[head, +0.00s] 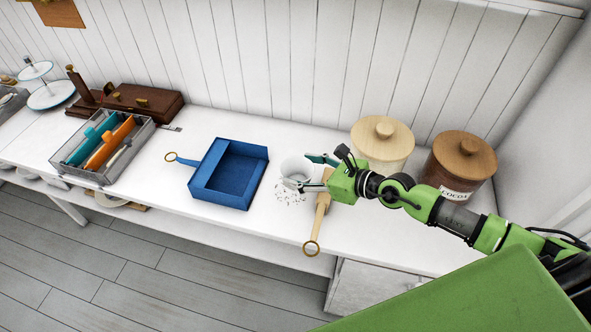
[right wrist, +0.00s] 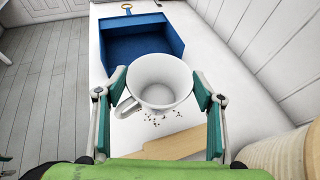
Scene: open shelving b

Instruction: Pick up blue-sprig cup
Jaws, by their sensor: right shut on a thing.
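The cup (head: 296,168) is white, with a plain inside; no blue sprig is visible from here. In the right wrist view the cup (right wrist: 160,85) sits upright between the fingers, its mouth facing the camera and its handle at lower left. My right gripper (head: 307,173) is shut on the cup from both sides; its teal-padded fingers also show in the right wrist view. I cannot tell how far the cup's base is from the counter. My left gripper is not in view.
A blue tray (head: 204,176) lies left of the cup. Dark specks (head: 290,196) and a wooden paddle (head: 322,207) lie close by on the white counter. Two lidded canisters, cream (head: 382,146) and brown (head: 458,163), stand right. A grey cutlery tray (head: 98,177) stands left.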

